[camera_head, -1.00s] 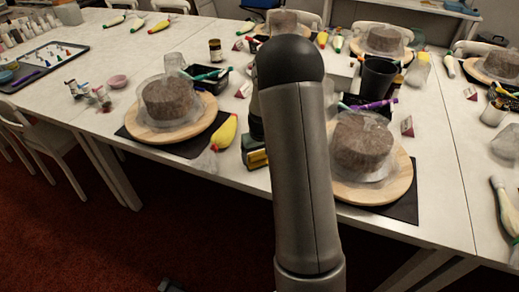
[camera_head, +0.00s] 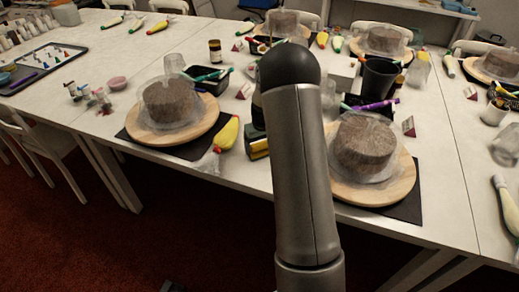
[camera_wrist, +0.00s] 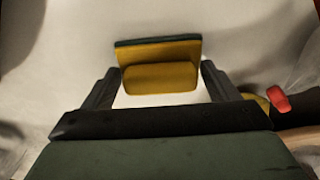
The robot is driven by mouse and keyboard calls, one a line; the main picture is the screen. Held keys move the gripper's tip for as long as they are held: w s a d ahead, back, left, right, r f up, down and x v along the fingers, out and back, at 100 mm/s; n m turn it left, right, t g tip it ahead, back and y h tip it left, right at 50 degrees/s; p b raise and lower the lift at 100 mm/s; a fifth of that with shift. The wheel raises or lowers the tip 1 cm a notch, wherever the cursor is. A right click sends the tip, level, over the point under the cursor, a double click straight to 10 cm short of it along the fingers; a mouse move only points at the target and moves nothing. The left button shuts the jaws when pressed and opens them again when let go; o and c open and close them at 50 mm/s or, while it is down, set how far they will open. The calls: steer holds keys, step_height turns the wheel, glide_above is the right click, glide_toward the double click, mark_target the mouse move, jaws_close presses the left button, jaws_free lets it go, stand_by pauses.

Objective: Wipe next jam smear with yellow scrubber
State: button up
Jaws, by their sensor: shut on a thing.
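In the wrist view, the yellow scrubber (camera_wrist: 160,78) is a yellow block with a dark green layer along its far edge. My gripper (camera_wrist: 160,72) is shut on it, with one dark finger at each side. Pale table surface shows around and beyond it; I cannot tell whether the scrubber touches the table. In the head view, a yellow and dark green block (camera_head: 258,148) shows just left of my arm, which hides most of my gripper. I cannot make out a jam smear in either view.
A cake on a wooden turntable (camera_head: 215,125) stands left of my arm, and another turntable (camera_head: 395,190) stands right. A yellow piping bag (camera_head: 228,133) lies near the left one. Black caddies and a jar (camera_head: 215,51) stand behind.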

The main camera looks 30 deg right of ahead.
steer(key=shift+w+d, duration=0.55)
steer(key=shift+d, duration=0.1)
steer(key=shift+s+a+b, duration=0.5)
steer(key=shift+s+a, duration=0.75)
steer(key=shift+a, duration=0.15)
steer(key=shift+s+a+b, duration=0.45)
steer(key=shift+s+a, duration=0.75)
steer(key=shift+a, duration=0.2)
steer(key=shift+s+r+p, duration=0.1)
steer(key=shift+r+p, duration=0.2)
steer(key=shift+r, duration=0.95)
steer(key=shift+r+p, duration=1.95)
steer(key=shift+r, duration=0.85)
